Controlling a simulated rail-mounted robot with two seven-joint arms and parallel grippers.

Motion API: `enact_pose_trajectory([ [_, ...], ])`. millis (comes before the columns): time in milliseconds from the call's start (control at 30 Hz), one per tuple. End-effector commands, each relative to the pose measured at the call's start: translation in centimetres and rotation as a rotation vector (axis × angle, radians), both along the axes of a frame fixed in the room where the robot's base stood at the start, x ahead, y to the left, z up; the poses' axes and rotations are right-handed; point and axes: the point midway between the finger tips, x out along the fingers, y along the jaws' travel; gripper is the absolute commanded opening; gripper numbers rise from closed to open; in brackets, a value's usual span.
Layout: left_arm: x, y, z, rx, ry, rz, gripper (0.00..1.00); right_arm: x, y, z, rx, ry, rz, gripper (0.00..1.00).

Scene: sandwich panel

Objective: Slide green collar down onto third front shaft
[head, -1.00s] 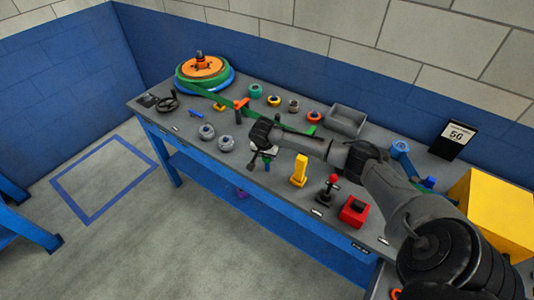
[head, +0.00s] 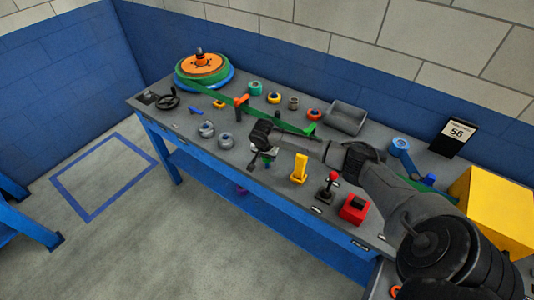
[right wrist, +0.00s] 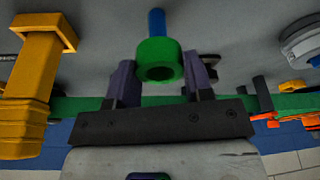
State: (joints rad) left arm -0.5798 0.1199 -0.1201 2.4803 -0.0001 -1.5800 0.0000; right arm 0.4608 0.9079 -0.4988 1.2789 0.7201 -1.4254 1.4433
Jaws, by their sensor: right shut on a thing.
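The green collar (right wrist: 158,62) is a short ring with a dark round hole, held between the two fingers of my right gripper (right wrist: 160,82). The gripper is shut on it. A blue shaft (right wrist: 157,22) shows just beyond the collar in the right wrist view, roughly in line with it. I cannot tell whether the shaft enters the collar. In the head view my right gripper (head: 262,160) is low over the bench's front part, and my wrist largely hides the collar and shafts. My left gripper is not in view.
A yellow handle (head: 299,168) stands close to the right of the gripper, with a red-knobbed joystick (head: 328,188) and red box (head: 353,208) beyond. Grey rings (head: 226,141) lie to the left. A green strap (head: 280,123) crosses behind. A grey tray (head: 345,118) sits at the back.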

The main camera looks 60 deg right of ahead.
Motion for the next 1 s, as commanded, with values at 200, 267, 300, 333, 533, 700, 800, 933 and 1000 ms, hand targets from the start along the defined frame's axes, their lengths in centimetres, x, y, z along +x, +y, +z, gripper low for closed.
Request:
enact_pose_trajectory([
  [200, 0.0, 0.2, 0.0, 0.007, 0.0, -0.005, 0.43, 0.0, 0.0, 0.0, 0.0, 0.0, 0.0, 0.23],
  [267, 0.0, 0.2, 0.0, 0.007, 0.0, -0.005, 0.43, 0.0, 0.0, 0.0, 0.0, 0.0, 0.0, 0.23],
  [300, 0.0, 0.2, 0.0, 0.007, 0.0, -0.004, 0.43, 0.0, 0.0, 0.0, 0.0, 0.0, 0.0, 0.23],
  [333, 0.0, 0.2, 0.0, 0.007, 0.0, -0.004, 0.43, 0.0, 0.0, -0.1, 0.0, 0.0, -0.001, 0.23],
  [533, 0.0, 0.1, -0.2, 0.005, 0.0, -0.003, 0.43, 0.0, 0.0, -0.6, 0.001, 0.0, -0.001, 0.23],
  [700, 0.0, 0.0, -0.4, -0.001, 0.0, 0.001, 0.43, 0.0, 0.0, -1.4, 0.002, 0.0, -0.001, 0.23],
  [800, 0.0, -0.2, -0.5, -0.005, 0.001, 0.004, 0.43, 0.0, 0.0, -1.8, 0.001, -0.001, -0.001, 0.23],
  [933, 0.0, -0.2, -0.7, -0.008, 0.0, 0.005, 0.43, 0.0, 0.0, -2.4, 0.0, 0.0, -0.001, 0.23],
  [1000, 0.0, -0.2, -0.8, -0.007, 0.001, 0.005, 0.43, 0.0, 0.0, -2.8, 0.0, 0.0, -0.001, 0.23],
])
